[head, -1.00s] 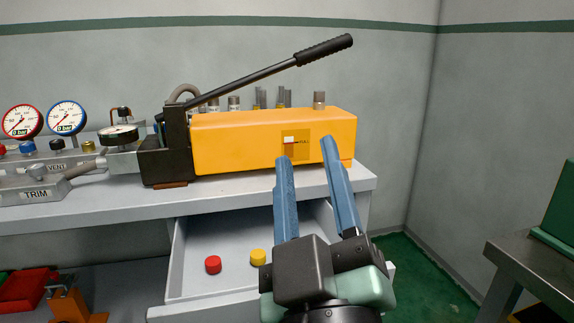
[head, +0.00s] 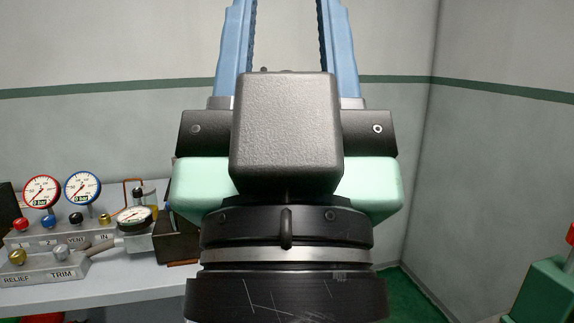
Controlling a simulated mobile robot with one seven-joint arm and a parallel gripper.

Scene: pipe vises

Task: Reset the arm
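My gripper (head: 285,40) fills the middle of the head view, close to the camera and pointing up. Its two blue fingers stand well apart with the wall showing between them, so it is open, and I see nothing between the visible parts. The fingertips are cut off by the top edge. My gripper and wrist hide most of the yellow pump, its lever and the drawer.
A bench (head: 140,290) stands at the left. On it are a red-rimmed gauge (head: 41,192), a blue-rimmed gauge (head: 83,188), a smaller black gauge (head: 135,216) and a manifold (head: 45,270) marked RELIEF and TRIM. A green object (head: 548,292) is at the lower right.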

